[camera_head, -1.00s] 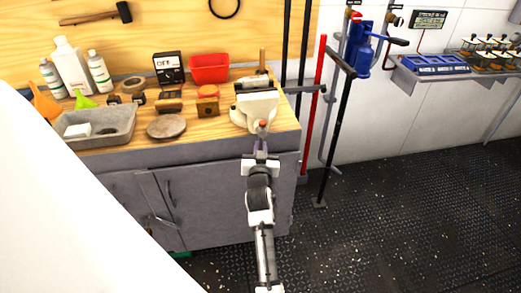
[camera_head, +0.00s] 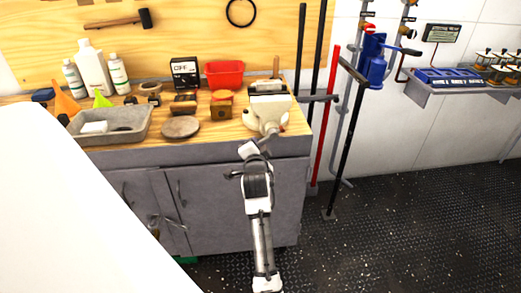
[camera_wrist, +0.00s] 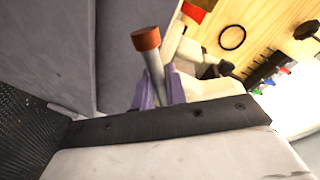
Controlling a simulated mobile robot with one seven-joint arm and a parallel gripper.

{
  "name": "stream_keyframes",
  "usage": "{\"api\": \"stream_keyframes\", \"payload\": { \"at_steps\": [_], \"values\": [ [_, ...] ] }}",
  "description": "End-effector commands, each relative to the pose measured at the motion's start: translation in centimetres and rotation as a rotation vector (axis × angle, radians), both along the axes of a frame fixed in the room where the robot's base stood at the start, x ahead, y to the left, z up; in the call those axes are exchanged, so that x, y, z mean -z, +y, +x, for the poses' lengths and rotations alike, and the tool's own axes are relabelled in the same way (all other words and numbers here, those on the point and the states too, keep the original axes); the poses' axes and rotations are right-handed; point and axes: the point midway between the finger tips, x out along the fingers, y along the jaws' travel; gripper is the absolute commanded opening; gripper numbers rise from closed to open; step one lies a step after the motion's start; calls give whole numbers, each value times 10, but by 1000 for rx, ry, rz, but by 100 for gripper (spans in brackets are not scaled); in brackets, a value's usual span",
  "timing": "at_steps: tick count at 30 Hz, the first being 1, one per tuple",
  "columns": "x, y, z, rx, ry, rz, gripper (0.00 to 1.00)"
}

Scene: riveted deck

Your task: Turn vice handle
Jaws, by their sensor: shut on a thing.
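The cream-white vice (camera_head: 268,110) is mounted at the right front corner of the wooden workbench. Its handle (camera_wrist: 154,68), a pale metal bar with an orange-brown end cap, shows in the wrist view, tilted. My gripper (camera_wrist: 160,88) is shut on the vice handle, with a purple finger on each side of the bar. In the head view my gripper (camera_head: 256,147) is at the front of the vice, tilted, and my wrist hides the handle and the fingers there.
The workbench (camera_head: 222,133) also holds a grey tray (camera_head: 140,125), a round stone disc (camera_head: 181,127), a red bin (camera_head: 224,74) and several bottles. Grey cabinet doors (camera_head: 215,205) are below. Upright bars, including a red one (camera_head: 326,120), stand just right of the bench. The dark floor at right is clear.

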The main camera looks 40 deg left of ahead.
Motion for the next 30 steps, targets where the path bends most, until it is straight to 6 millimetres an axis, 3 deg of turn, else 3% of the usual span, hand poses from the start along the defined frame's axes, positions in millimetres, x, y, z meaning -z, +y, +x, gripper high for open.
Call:
{"api": "stream_keyframes", "payload": {
  "at_steps": [15, 30],
  "values": [
    [-31, 8, -11, -3, 381, 318, 0],
    [-63, 5, -8, -2, 732, 619, 0]
  ]
}}
